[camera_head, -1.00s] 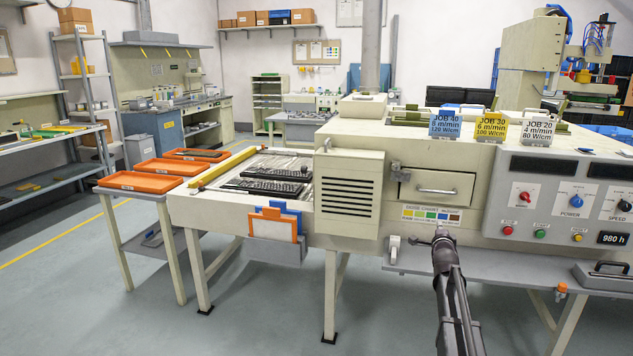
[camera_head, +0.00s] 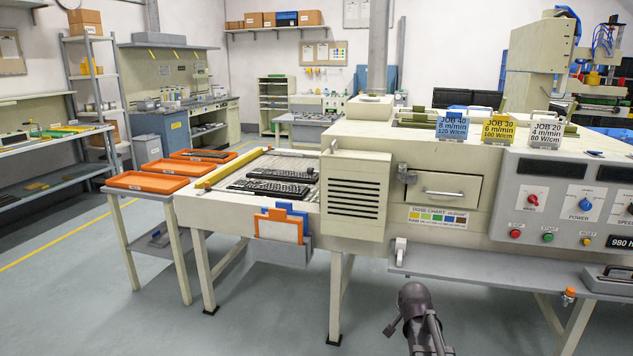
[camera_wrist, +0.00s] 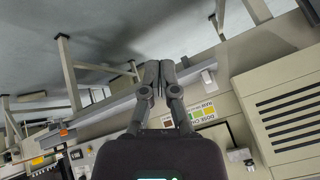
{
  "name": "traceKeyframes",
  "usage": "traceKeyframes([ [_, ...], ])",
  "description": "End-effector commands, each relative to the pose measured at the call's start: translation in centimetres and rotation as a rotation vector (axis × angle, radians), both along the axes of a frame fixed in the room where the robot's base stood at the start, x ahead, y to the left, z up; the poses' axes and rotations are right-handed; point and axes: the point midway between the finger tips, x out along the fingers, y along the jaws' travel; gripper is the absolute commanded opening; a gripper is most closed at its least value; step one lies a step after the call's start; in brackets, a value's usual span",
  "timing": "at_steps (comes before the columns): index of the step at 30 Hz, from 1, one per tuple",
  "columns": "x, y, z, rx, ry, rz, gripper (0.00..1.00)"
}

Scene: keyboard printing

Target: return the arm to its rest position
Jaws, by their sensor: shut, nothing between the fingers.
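My gripper (camera_wrist: 160,72) shows in the wrist view with its two grey fingers together and nothing between them. In the head view my dark arm (camera_head: 416,305) is low at the bottom edge, in front of the bench-like machine (camera_head: 440,150). It looks clear of the machine and its grey front ledge (camera_head: 480,268). The fingertips cannot be made out in the head view.
Dark keyboards (camera_head: 270,182) lie on the machine's bed at left. Orange trays (camera_head: 147,182) stand on a side table beyond it. A drawer (camera_head: 440,189) and control panel (camera_head: 570,205) face me. The floor (camera_head: 275,325) at lower left is open.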

Motion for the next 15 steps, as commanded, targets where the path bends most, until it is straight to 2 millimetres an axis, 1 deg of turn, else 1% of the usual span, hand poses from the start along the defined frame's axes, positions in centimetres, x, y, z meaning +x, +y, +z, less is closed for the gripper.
traceKeyframes([
  [1,-1.9,1.0,-0.5,-0.016,0.054,0.045,0.00],
  [5,-5.8,3.0,-1.8,-0.056,0.194,0.173,0.00],
  [9,-10.2,5.1,-2.8,-0.085,0.338,0.321,0.00],
  [12,-13.0,6.3,-3.3,-0.099,0.429,0.422,0.00],
  [15,-15.4,7.2,-3.6,-0.104,0.500,0.507,0.00],
])
